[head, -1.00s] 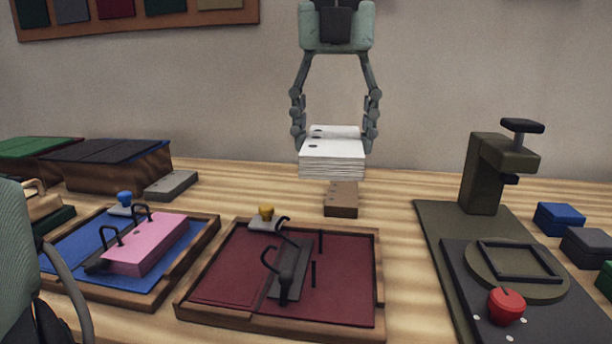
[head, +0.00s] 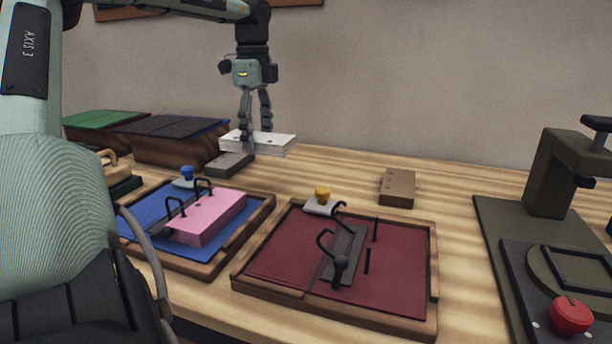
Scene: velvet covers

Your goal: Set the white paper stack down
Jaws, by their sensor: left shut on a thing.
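The white paper stack (head: 279,144) shows in the head view left of centre, behind the blue tray and close to the grey block (head: 228,164). It looks about level. My left gripper (head: 256,144) comes down from above and is shut on the stack, with one finger in front of it. The stack's left end overlaps the grey block's far end in the picture. I cannot tell whether it touches the block or the table. My right gripper is not in view.
A blue tray (head: 133,228) holds a pink block (head: 212,219). A dark red tray (head: 405,274) stands at centre front. A brown block (head: 397,188) lies behind it. Dark-lidded boxes (head: 172,142) stand at left, a press (head: 560,175) at right. Table between stack and brown block is clear.

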